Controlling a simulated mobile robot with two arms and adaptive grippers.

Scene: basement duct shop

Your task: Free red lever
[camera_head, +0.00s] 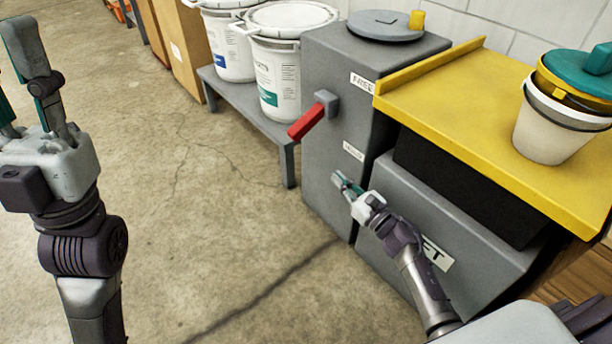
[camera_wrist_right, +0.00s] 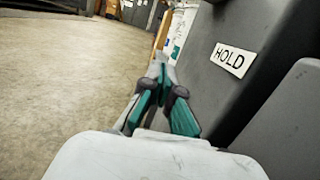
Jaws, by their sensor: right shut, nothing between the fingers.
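The red lever (camera_head: 307,123) sticks out from a grey block on the side of a tall grey cabinet (camera_head: 330,70). It slants down to the left. A "FREE" label (camera_head: 362,83) is above and right of it, and a "HOLD" label (camera_head: 353,151) is below; the HOLD label also shows in the right wrist view (camera_wrist_right: 232,59). My right gripper (camera_head: 344,183) is shut and empty, below the lever and near the HOLD label. The lever does not show in the right wrist view. My left arm is raised at the far left; its fingertips are partly cut off by the frame.
A yellow-topped bench (camera_head: 460,100) with a white bucket (camera_head: 547,130) stands right of the cabinet. White buckets (camera_head: 278,75) sit on a low grey bench (camera_head: 240,98) left of it. The concrete floor in front is clear.

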